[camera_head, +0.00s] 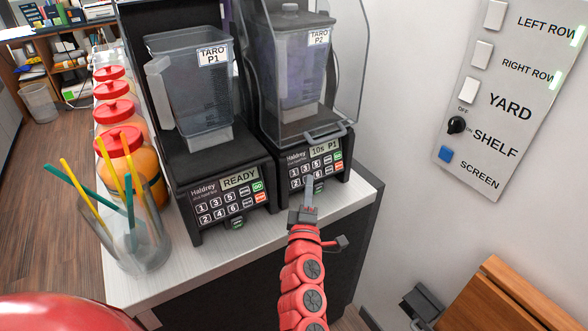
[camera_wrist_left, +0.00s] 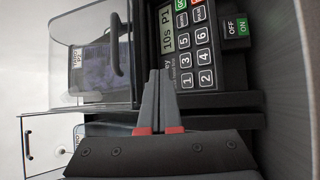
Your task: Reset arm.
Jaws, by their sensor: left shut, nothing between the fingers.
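My left gripper (camera_head: 309,186) is shut and empty, in front of the lower keypad of the right blender (camera_head: 322,160). In the left wrist view, its fingertips (camera_wrist_left: 161,76) point at that blender's front, near the keypad and just below the display reading "10s P1". Whether they touch it is unclear. The ON/OFF switch (camera_wrist_left: 236,27) shows at the upper right there. The right blender holds a clear jar (camera_head: 292,70) marked TARO P2 inside a clear cover (camera_head: 350,62). My right gripper is not seen.
The left blender (camera_head: 225,195) reads READY and has a TARO P1 jar (camera_head: 190,85). Red-lidded jars (camera_head: 120,140) and a clear cup of straws (camera_head: 140,245) stand left on the counter (camera_head: 160,290). A labelled switch panel (camera_head: 505,90) is on the right wall.

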